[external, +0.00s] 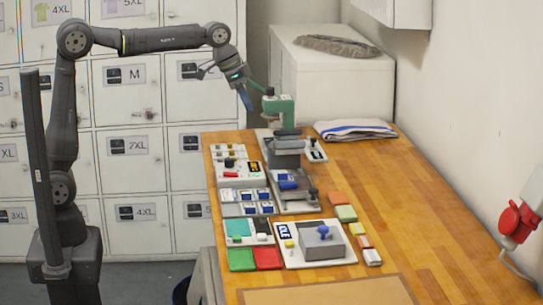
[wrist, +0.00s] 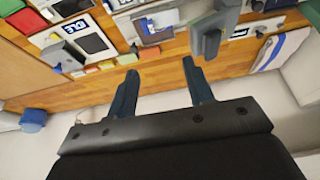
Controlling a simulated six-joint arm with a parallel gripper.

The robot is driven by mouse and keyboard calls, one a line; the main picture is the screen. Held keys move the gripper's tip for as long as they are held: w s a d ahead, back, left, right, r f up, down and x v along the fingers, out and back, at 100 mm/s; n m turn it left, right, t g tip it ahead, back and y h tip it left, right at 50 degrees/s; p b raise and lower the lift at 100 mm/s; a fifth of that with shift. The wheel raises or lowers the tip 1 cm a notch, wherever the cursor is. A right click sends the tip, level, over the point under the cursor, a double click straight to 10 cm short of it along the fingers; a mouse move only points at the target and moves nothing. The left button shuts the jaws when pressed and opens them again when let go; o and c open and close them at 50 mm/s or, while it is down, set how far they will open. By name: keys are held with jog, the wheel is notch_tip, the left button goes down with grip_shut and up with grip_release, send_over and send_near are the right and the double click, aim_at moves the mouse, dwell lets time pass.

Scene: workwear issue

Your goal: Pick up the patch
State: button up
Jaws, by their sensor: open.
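I cannot tell for certain which piece is the patch. Small flat coloured pieces lie on the wooden table: an orange one (external: 337,198), a pale green one (external: 346,214), and yellow and orange-red ones (external: 365,241) near a white board. A green square (external: 241,260) and a red square (external: 268,257) lie at the front left. My gripper (external: 248,101) is in the air beside the green press at the table's far end. In the wrist view my gripper (wrist: 160,70) has its two fingers wide apart, with nothing between them.
The green press (external: 279,108) stands close to my gripper. A white board with a grey block (external: 322,240) and several trays fill the table's left side. A folded towel (external: 356,130) lies at the back right. The table's right side is bare. Lockers stand behind.

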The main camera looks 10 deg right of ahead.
jog(key=shift+c, duration=0.7)
jog(key=h, duration=0.9)
send_near(285, 173)
jog(key=x, duration=0.2)
jog(key=w+x, duration=0.1)
jog(key=x, duration=0.1)
jog(key=shift+d+f, duration=0.15)
jog(key=shift+d, duration=0.2)
jog(key=x, duration=0.2)
jog(key=s+x, duration=0.1)
jog(key=x, duration=0.1)
jog(key=shift+d, duration=0.1)
jog(key=shift+d+f, duration=0.25)
jog(key=shift+d, duration=0.4)
